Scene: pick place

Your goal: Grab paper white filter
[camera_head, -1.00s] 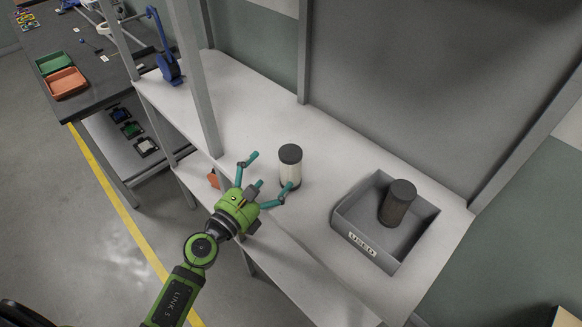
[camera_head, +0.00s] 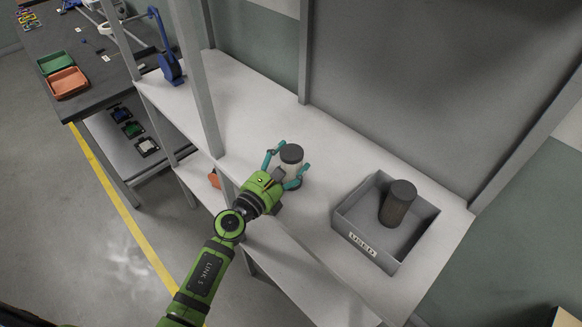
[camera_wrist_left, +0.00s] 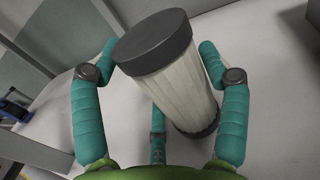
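The white paper filter (camera_head: 291,166), a pale pleated cylinder with dark end caps, stands upright on the white shelf. My left gripper (camera_head: 287,164) is around it, with teal fingers on both sides. In the left wrist view the filter (camera_wrist_left: 178,90) stands between the spread fingers of the gripper (camera_wrist_left: 155,75). A gap shows between the left finger and the filter; the right finger is close to it, and I cannot tell if it touches. My right gripper is not in view.
A grey bin (camera_head: 356,238) labelled "USED" stands to the right with a dark cylinder (camera_head: 397,203) in it. A grey post (camera_head: 197,85) rises at the shelf's front edge, left of my arm. A blue item (camera_head: 168,66) stands at the shelf's far left end.

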